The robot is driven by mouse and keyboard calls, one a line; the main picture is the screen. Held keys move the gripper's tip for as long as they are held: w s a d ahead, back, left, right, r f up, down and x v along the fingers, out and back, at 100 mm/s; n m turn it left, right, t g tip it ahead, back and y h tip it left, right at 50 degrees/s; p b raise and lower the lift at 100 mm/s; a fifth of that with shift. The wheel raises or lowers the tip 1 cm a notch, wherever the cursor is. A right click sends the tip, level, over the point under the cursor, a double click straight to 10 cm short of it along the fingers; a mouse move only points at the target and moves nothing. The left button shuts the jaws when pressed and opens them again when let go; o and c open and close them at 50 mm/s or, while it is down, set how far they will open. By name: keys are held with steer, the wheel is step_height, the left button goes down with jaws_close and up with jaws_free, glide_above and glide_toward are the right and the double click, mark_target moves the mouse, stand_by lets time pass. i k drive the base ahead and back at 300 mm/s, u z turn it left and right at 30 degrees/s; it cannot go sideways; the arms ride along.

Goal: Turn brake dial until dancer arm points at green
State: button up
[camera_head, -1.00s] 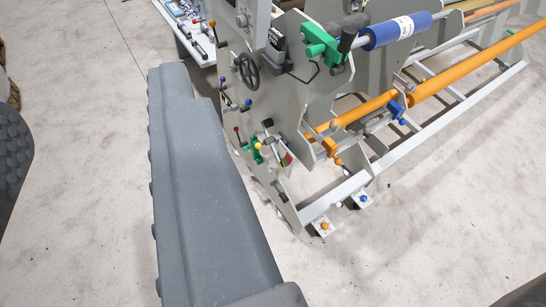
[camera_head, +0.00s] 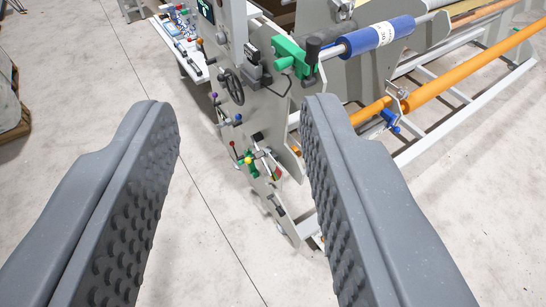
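My gripper (camera_head: 238,112) is open and empty, its two dark grey, studded fingers wide apart in the foreground. Between and beyond them stands the grey side plate of the machine (camera_head: 266,110). Low on this plate is a green part (camera_head: 252,168) with small red, yellow and white-tipped levers around it. A black knob (camera_head: 257,137) sits just above it. A small red-and-green patch (camera_head: 277,174), perhaps the dancer scale, shows beside them. I cannot tell for sure which part is the brake dial, nor where the dancer arm points. The fingers touch none of these parts.
A black handwheel (camera_head: 234,87) is higher on the plate. A green clamp (camera_head: 293,57) holds the shaft of a blue roll (camera_head: 378,37). Orange bars (camera_head: 460,68) run back right. A white bench (camera_head: 186,50) with tools stands at the upper left.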

mark_target(221, 39)
steer(key=z, duration=0.05)
steer(key=i, duration=1)
steer(key=z, duration=0.05)
steer(key=k, duration=0.95)
steer(key=u, duration=0.7)
steer(key=i, duration=2.2)
steer(key=z, duration=0.8)
